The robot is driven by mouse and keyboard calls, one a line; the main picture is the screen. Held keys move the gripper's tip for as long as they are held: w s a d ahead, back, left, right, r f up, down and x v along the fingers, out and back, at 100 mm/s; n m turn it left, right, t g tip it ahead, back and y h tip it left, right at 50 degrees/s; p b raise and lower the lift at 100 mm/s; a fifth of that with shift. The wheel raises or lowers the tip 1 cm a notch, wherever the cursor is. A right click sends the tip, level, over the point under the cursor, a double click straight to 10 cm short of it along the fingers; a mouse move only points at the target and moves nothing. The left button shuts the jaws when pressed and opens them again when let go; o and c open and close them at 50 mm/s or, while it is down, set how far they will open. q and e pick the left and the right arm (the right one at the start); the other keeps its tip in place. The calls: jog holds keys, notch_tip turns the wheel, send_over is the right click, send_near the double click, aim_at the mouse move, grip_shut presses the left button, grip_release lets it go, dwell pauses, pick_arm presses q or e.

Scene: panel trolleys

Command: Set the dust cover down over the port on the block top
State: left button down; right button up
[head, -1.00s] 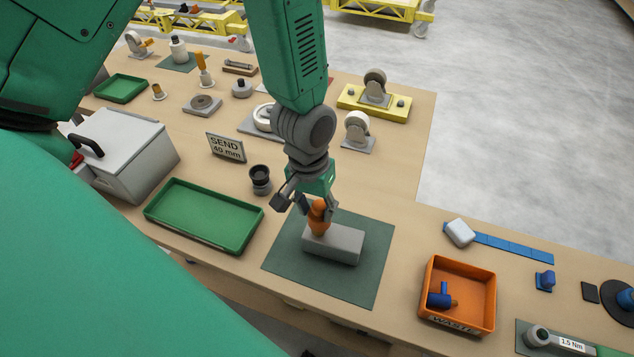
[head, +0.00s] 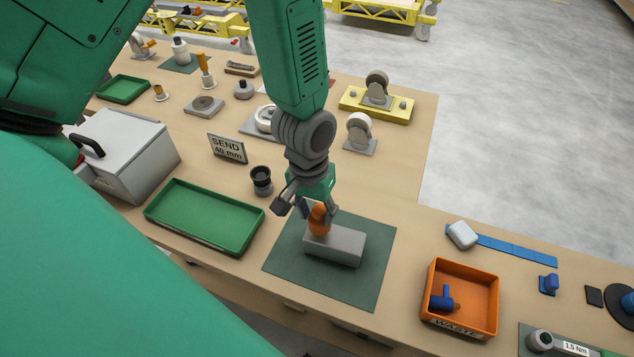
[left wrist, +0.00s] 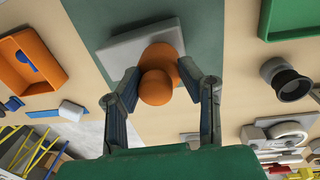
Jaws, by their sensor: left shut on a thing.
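The orange dust cover (head: 319,219) is between the fingers of my left gripper (head: 318,211), which is shut on it. It is at the left end of the top of the grey block (head: 336,246). The block lies on a dark green mat (head: 370,282). In the left wrist view, the orange cover (left wrist: 160,70) sits between the two fingertips (left wrist: 160,82), in front of the grey block (left wrist: 120,45). The port is hidden, and I cannot tell whether the cover touches the block top. My right gripper is not in view.
A green tray (head: 205,240) is left of the mat. An orange waste bin (head: 482,325) with a blue part stands to the right. Bare table lies between mat and bin.

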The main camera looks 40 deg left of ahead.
pick_arm(q)
jog(key=shift+f+b, duration=0.7)
jog(key=shift+f, duration=0.6)
jog(key=c, duration=1)
grip_release()
notch_tip(320, 180, up, 3)
jog(key=shift+a+f+p, duration=0.1)
jog(key=shift+p, duration=1)
jog(key=shift+a+r, duration=0.15)
jog(key=shift+r, duration=1.15)
jog(key=shift+a+r, duration=0.1)
jog(key=shift+r, duration=1.2)
